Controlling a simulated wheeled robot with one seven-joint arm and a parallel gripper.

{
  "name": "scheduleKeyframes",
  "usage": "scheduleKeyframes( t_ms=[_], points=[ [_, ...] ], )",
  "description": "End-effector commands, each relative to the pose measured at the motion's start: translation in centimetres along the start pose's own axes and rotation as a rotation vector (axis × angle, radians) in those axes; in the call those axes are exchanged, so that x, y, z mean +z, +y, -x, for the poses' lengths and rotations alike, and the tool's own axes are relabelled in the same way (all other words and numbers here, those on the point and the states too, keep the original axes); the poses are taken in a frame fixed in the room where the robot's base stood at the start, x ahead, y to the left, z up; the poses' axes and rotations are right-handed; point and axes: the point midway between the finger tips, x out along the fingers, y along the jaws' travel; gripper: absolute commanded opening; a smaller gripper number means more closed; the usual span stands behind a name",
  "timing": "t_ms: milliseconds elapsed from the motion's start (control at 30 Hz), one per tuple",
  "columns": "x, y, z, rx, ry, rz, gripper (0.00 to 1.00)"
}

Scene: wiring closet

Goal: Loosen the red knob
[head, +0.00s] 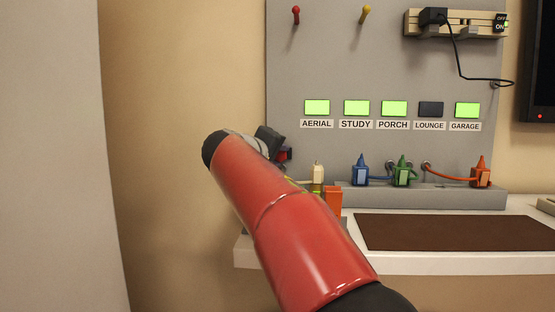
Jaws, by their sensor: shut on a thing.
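My gripper (277,146) is at the grey panel, below the AERIAL label, at the end of my red arm. It is shut on a small dark red thing that looks like the red knob (285,155). Only a small part of the knob shows beside the dark fingers. My gripper and arm hide the rest, so its turn and its seating cannot be told.
The grey panel (330,65) bears a red-tipped peg (296,15), a yellow-tipped peg (366,13) and several label windows. Blue (360,172), green (402,172) and orange (481,174) plugs stand on the ledge. A brown mat (450,232) lies clear on the white shelf.

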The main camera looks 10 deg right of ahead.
Motion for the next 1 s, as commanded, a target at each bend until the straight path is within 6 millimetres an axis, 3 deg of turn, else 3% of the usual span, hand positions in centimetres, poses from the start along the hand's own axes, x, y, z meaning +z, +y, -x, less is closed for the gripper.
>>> scheduleKeyframes(
  t_ms=[400, 900, 933, 1000],
  points=[
    [-0.04, -0.14, 0.01, 0.065, 0.003, 0.158, 0.06],
    [-0.08, -0.11, 0.02, 0.072, 0.003, 0.175, 0.06],
    [-0.08, -0.11, 0.02, 0.072, 0.003, 0.175, 0.3],
    [-0.07, -0.12, 0.02, 0.072, 0.003, 0.174, 0.4]
  ],
)
